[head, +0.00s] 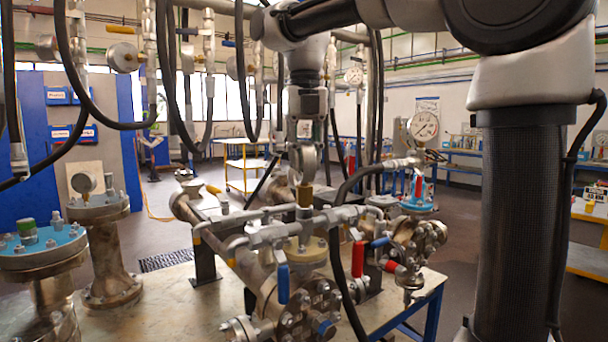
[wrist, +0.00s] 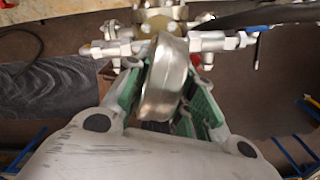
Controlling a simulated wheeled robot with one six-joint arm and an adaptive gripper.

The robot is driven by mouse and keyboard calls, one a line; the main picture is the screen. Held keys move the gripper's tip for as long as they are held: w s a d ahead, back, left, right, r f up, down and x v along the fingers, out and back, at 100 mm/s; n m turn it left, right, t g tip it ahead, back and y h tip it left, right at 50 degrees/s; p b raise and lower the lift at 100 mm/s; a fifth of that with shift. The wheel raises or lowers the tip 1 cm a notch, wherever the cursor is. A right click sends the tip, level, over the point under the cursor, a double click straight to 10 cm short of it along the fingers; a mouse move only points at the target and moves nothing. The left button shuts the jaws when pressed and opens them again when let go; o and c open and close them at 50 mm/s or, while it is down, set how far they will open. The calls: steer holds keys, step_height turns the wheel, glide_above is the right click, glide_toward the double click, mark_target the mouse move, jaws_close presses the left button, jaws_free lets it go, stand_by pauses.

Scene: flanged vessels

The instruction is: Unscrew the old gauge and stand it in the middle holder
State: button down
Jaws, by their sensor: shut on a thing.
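My gripper (head: 306,160) points straight down above the pipe manifold and is shut on a round gauge (head: 309,163). In the wrist view the gauge's silver case (wrist: 166,78) is edge-on between the green finger pads of my gripper (wrist: 168,95). Its dial face is not visible. Below it, a brass fitting (head: 305,196) stands upright on the manifold (head: 292,232). The gauge's stem meets this fitting or sits just over it; I cannot tell whether the threads are engaged. I cannot pick out the middle holder in these views.
Blue and red valve levers (head: 282,283) surround the manifold. Another gauge (head: 424,126) stands to the right. At left are flanged vessels, one with a blue top (head: 42,250) and one with a small gauge (head: 83,183). Black hoses hang close around my arm.

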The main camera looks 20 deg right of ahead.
steer(key=shift+n, duration=0.3)
steer(key=c, duration=1.1)
jaws_free()
step_height(320, 180, up, 12)
steer(key=shift+c, duration=0.5)
